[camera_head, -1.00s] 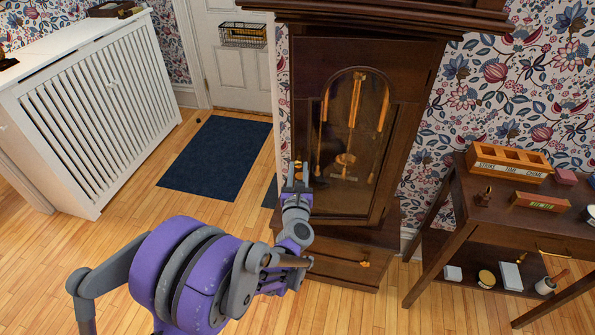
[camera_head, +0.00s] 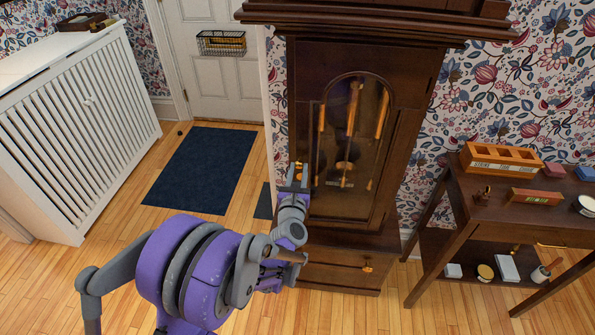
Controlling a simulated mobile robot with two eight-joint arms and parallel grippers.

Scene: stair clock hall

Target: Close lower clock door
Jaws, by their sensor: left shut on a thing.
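The tall dark wooden clock stands at the centre. Its lower clock door (camera_head: 378,200) has an arched glass pane, with the brass weights and pendulum (camera_head: 345,168) showing behind it. The door looks flush or almost flush with the case; I cannot tell if a small gap is left. My left gripper (camera_head: 298,174) is at the door's left edge, about mid-height. It is shut on the small brass door knob (camera_head: 299,164), which its fingers mostly hide. My right gripper is out of view.
A dark side table (camera_head: 460,205) with a wooden sorting box (camera_head: 500,158) stands close on the right. A white slatted radiator cover (camera_head: 75,130) is on the left. A dark blue mat (camera_head: 203,168) lies before the white door (camera_head: 215,75). Wooden floor is free in front.

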